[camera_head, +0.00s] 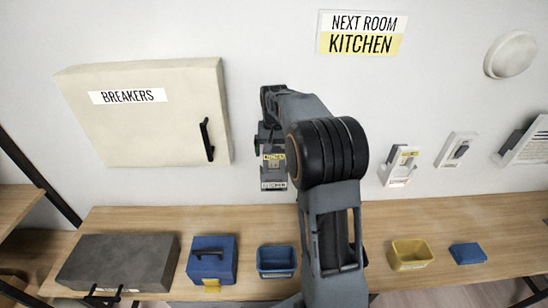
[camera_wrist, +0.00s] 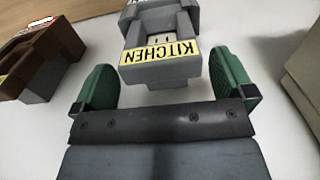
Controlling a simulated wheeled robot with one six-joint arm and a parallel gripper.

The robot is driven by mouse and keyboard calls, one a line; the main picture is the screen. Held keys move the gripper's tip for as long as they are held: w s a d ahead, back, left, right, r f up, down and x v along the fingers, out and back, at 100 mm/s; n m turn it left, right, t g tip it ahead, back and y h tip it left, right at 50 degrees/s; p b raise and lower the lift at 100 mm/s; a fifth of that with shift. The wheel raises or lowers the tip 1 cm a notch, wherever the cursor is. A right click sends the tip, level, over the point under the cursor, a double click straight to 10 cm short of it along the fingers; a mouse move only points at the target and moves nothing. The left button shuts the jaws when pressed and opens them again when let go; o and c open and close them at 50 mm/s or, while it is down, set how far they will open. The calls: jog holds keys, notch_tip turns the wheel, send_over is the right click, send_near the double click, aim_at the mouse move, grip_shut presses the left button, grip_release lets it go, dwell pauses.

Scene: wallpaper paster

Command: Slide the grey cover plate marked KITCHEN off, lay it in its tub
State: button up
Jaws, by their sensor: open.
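The grey cover plate (camera_wrist: 160,75) with its yellow KITCHEN label is on the wall, between my gripper's green fingers in the wrist view. My gripper (camera_wrist: 163,85) is open, one finger on each side of the plate, with gaps visible beside it. In the head view the plate (camera_head: 273,174) shows small, left of my arm, which hides part of that area. A blue tub (camera_head: 276,273) and a yellow tub (camera_head: 410,265) stand on the bench. I cannot tell from the pictures which is the plate's tub.
A cream breaker box (camera_head: 150,130) sticks out from the wall at left. A blue case (camera_head: 211,262) and a grey case (camera_head: 115,260) are on the bench. A switch (camera_head: 400,164) and other fittings are right of my arm. A blue block (camera_head: 467,253) lies at right.

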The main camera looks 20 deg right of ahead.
aim_at(274, 158)
jog(key=shift+f, duration=2)
jog(key=shift+r, duration=0.1)
jog(key=c, duration=0.9)
